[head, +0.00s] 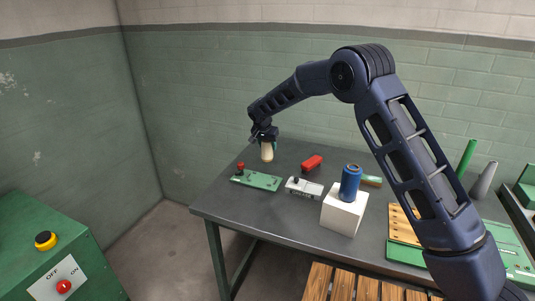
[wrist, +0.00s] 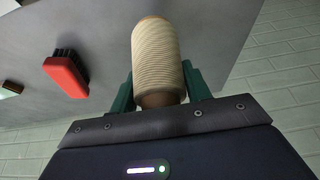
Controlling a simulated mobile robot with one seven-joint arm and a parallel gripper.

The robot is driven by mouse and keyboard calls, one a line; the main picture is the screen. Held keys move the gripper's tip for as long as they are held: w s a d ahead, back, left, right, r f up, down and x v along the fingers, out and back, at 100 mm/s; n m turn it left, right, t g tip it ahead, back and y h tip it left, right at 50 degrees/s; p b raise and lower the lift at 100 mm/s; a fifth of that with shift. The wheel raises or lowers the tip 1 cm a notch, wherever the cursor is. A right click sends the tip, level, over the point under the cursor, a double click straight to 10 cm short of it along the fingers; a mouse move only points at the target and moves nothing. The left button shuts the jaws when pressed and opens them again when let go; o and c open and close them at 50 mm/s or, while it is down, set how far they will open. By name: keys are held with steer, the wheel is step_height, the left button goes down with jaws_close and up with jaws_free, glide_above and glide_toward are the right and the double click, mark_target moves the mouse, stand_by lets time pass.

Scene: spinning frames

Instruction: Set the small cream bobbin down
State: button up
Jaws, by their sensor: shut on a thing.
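The small cream bobbin (head: 267,151) is at the far left corner of the grey table (head: 225,208) in the head view, upright below my gripper (head: 264,137). In the wrist view the bobbin (wrist: 158,62) shows ribbed cream thread and a brown end. My gripper (wrist: 158,92) is shut on it, with a green finger on each side. Whether the bobbin's lower end touches the table top cannot be told.
A red brush (head: 312,163) lies right of the bobbin. A green board with a red knob (head: 258,181) and a grey switch box (head: 303,188) lie in front. A blue can (head: 350,182) stands on a white block (head: 344,212). A green wall (head: 210,90) is behind.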

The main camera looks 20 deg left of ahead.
mark_target(267, 153)
steer(key=shift+f, duration=2.1)
steer(key=shift+f, duration=0.1)
steer(key=o, duration=1.1)
steer(key=shift+c, duration=0.2)
steer(key=v, duration=1.2)
steer(key=shift+s, duration=0.1)
